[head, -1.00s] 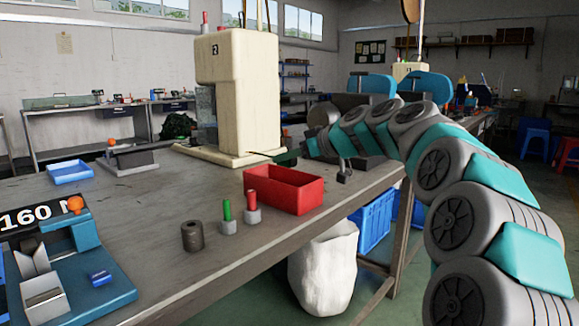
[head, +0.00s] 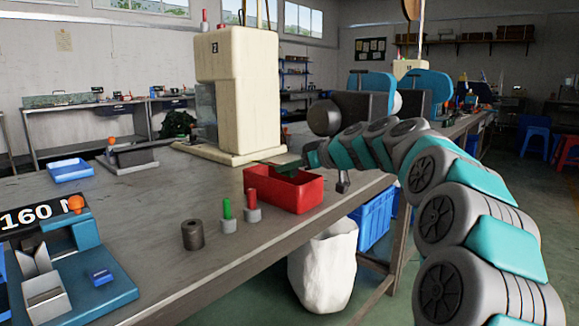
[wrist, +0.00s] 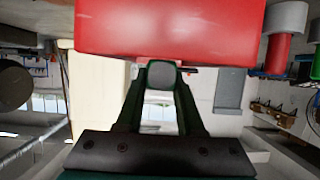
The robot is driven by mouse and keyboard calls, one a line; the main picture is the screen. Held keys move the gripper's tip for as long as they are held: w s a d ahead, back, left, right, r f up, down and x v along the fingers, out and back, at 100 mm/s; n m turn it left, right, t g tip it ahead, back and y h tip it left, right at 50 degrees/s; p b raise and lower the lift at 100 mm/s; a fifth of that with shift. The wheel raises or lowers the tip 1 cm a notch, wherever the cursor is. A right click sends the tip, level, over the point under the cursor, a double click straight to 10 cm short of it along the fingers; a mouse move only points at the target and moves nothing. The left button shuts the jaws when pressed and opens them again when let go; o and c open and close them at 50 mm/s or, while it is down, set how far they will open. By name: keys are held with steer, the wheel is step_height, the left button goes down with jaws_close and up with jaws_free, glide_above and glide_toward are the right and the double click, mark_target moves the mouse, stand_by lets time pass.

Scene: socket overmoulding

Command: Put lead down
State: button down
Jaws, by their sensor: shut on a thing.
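My gripper (head: 283,167) reaches in from the right with dark green fingers, over the far part of the red bin (head: 270,199). In the wrist view the two fingers (wrist: 160,78) are closed on a grey rounded end, which I take as the lead (wrist: 161,75). The rest of the lead is hidden. The red bin (wrist: 165,35) fills the top of that view, close to the fingertips. I cannot tell whether the lead touches the bin.
A red-capped part (head: 252,207), a green-capped part (head: 228,218) and a dark cylinder (head: 193,235) stand left of the bin. A cream machine (head: 240,95) stands behind it. A white sack (head: 323,268) is below the table edge.

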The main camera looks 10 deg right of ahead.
steer(key=shift+f+b, duration=0.45)
steer(key=shift+b, duration=0.25)
steer(key=c, duration=0.5)
jaws_free()
steer(key=shift+r, duration=0.1)
steer(key=shift+r+p, duration=0.55)
steer(key=shift+p, duration=0.25)
steer(key=b+v, duration=0.1)
steer(key=v, duration=1.1)
steer(key=shift+f, duration=0.1)
